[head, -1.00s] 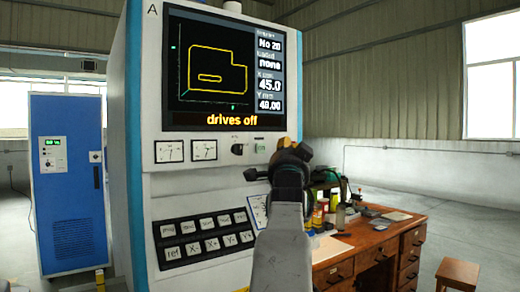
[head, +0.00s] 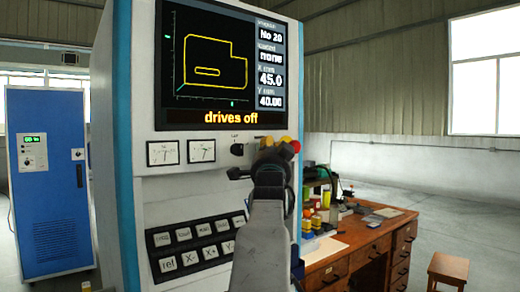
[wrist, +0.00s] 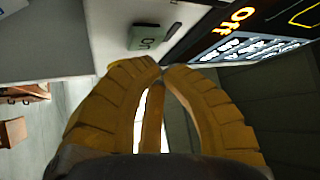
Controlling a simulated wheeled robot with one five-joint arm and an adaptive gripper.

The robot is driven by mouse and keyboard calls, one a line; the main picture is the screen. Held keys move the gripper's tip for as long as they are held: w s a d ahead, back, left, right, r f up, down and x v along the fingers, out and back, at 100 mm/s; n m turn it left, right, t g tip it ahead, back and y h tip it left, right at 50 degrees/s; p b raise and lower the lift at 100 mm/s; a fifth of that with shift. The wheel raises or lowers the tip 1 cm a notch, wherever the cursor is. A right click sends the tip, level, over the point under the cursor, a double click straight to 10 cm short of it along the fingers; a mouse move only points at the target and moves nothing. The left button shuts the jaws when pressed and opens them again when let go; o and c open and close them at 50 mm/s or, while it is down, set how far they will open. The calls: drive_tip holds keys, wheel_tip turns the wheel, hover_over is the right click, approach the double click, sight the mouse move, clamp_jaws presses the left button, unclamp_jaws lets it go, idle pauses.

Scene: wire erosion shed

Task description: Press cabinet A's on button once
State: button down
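Cabinet A (head: 122,130) is a white and blue machine cabinet whose screen (head: 205,65) reads "drives off". The on button (wrist: 147,37) is a small dark green plate marked "on", just beyond my fingertips in the wrist view. In the head view my gripper (head: 276,144) stands in front of the panel and hides the button. My gripper's yellow fingers (wrist: 163,68) are closed to near each other at the tips, with nothing between them. The tips look close to the button; I cannot tell if they touch it.
A dark knob (head: 237,149) and two dials sit left of my gripper. A small red round part (head: 295,146) shows just right of it. A key pad (head: 195,245) is below. A blue cabinet (head: 50,180) stands left, a cluttered wooden desk (head: 345,262) and stool (head: 448,268) right.

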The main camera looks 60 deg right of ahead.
drive_tip(key=shift+w+d+b, duration=0.15)
drive_tip(key=shift+w+b, duration=0.15)
idle(1.5)
drive_tip(key=shift+s+a+b, duration=0.2)
drive_tip(key=shift+s+b, duration=0.1)
drive_tip(key=shift+b, duration=0.35)
idle(1.2)
